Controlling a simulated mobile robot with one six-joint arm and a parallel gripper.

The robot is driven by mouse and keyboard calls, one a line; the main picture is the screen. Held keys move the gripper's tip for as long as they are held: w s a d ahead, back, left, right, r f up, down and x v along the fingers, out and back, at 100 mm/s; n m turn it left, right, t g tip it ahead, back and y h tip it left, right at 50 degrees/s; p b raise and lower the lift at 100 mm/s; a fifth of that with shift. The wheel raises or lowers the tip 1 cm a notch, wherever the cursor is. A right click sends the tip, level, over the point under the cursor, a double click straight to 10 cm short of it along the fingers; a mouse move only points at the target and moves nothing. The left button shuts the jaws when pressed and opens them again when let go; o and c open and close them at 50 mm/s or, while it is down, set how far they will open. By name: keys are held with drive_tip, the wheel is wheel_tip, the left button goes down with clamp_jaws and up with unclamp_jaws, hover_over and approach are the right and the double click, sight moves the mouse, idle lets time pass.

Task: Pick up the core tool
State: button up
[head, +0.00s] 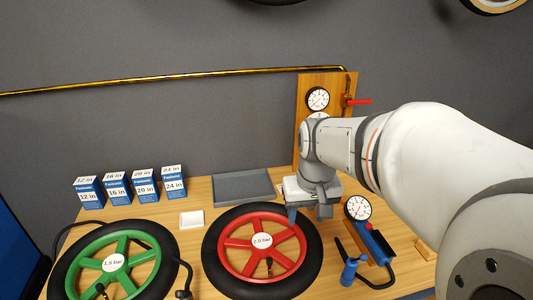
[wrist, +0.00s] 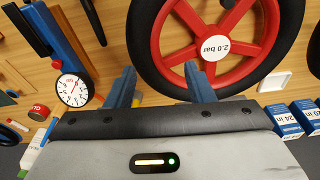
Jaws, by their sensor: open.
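I cannot clearly make out the core tool in either view. A small wooden holder (head: 427,249) sits at the table's right, partly behind my arm.
The red wheel (head: 232,243) labelled 2.0 bar and the green wheel (head: 88,264) lie in front. A blue pump with a gauge (head: 357,207) and hose stands right. A grey tray (head: 243,186), white square (head: 191,218) and several blue boxes (head: 146,187) stand left of my gripper.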

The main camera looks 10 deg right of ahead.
drive_tip(key=w+d, duration=0.3)
drive_tip(key=w, duration=0.2)
drive_tip(key=w+d+f+m+g+p, duration=0.1)
drive_tip(key=w+d, duration=0.1)
drive_tip(key=w, duration=0.4)
drive_tip(key=w+d+f+m+p, duration=0.1)
drive_tip(key=w+d, duration=0.2)
drive_tip(key=w, duration=0.3)
drive_tip(key=shift+w+d+f+g, duration=0.2)
drive_tip(key=shift+d+g, duration=0.15)
drive_tip(key=shift+g, duration=0.05)
drive_tip(key=shift+w+d+f, duration=0.1)
drive_tip(key=shift+w+f, duration=0.1)
wheel_tip(320, 180, down, 8)
drive_tip(key=shift+s+r+p, duration=0.15)
drive_tip(key=shift+r+p, duration=0.05)
drive_tip(key=shift+p, duration=0.4)
drive_tip(key=shift+c, duration=0.5)
clamp_jaws()
